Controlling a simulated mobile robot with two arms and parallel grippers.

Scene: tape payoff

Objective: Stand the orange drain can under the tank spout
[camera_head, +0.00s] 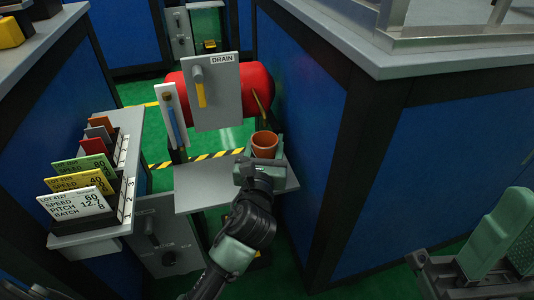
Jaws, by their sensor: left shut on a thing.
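The orange drain can (264,151) is upright, with its open top showing. My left gripper (261,164) is shut on it, on the near side of the can. The can's lower part is hidden by the gripper, so I cannot tell whether it touches the grey shelf (205,183). The red tank (257,88) lies behind a grey panel marked DRAIN (224,105). A thin brass-coloured piece (260,106) slants down at the tank's right, just behind and above the can; I cannot tell for sure that it is the spout. My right gripper (508,238) is partly in view at the lower right, its jaws unclear.
A rack (95,222) of lot cards stands at the left. A blue cabinet with a grey top (440,85) rises close on the right. The panel carries a yellow lever (201,93), with a blue gauge (172,118) beside it. The shelf's left part is clear.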

